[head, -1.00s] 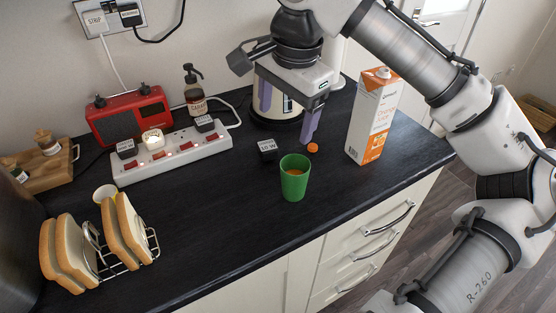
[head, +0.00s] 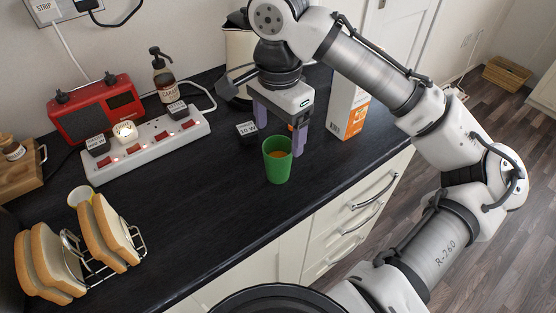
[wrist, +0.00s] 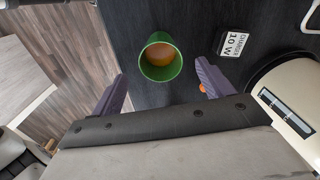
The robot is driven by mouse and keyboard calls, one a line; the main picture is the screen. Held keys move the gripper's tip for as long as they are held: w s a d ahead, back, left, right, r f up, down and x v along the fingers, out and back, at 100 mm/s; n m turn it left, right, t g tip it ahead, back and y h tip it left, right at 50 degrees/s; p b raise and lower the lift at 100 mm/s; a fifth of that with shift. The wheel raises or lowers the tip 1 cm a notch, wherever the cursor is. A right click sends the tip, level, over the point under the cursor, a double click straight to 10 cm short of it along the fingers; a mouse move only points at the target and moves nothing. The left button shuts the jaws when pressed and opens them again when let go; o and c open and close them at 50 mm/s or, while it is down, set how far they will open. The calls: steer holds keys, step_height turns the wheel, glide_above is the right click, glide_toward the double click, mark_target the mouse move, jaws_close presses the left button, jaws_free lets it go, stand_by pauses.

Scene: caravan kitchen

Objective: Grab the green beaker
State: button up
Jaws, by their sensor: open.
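The green beaker (head: 277,165) stands upright on the dark worktop near its front edge. Something orange shows inside it. It also shows in the wrist view (wrist: 161,60), seen from above, ahead of the two fingers and between their lines. My gripper (head: 279,133) is open, its purple fingers pointing down just behind the beaker in the head view. In the wrist view my gripper (wrist: 163,85) has nothing between its fingertips, and the beaker looks apart from both fingers.
A black charger block (head: 247,131) lies close behind the beaker. An orange-and-white carton (head: 350,112) stands to the right. A cream kettle (head: 238,55) is behind. A lit power strip (head: 152,147), red radio (head: 97,110) and toast rack (head: 135,240) are left.

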mark_target(278, 147)
step_height(278, 147, down, 5)
steer(key=shift+p, duration=0.4)
steer(key=c, duration=1.1)
